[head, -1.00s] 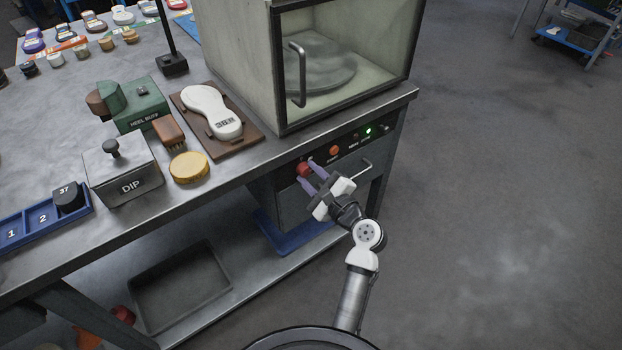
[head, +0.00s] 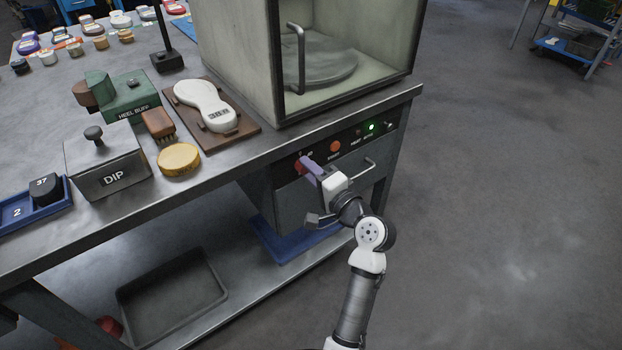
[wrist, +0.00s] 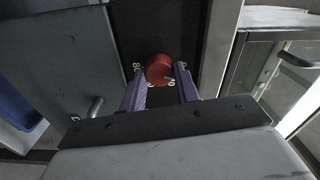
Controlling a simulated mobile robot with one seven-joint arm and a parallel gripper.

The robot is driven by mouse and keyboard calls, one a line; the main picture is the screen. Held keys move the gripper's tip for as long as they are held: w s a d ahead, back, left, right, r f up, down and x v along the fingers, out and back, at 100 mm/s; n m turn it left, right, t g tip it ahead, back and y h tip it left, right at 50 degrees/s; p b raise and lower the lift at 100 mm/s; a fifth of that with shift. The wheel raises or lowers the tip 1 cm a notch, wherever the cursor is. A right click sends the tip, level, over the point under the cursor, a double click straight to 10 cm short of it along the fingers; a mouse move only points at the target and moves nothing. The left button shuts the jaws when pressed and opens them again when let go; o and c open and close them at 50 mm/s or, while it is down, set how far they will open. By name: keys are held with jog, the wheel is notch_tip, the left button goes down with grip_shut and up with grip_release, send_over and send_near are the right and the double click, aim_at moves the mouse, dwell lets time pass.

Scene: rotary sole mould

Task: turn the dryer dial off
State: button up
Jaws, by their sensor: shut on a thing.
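The dryer dial is a red round knob (head: 299,167) at the left end of the dark control strip under the glass-fronted cabinet (head: 235,60). In the wrist view the red dial (wrist: 159,69) sits between the two purple fingers, with white numbers partly visible around it. My gripper (head: 307,165) is shut on the dial, its fingers on either side. In the wrist view my gripper (wrist: 162,82) hides part of the scale. The dial's exact setting cannot be read.
An orange button (head: 335,146) and a lit green lamp (head: 371,127) are on the same strip. A drawer handle (head: 362,170) sticks out below, close to my gripper. The workbench edge (head: 225,178) overhangs at left.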

jog(key=shift+n+b, duration=1.45)
jog(key=shift+n, duration=0.55)
jog(key=o, duration=1)
jog(key=shift+c, duration=0.2)
jog(key=shift+s, duration=0.1)
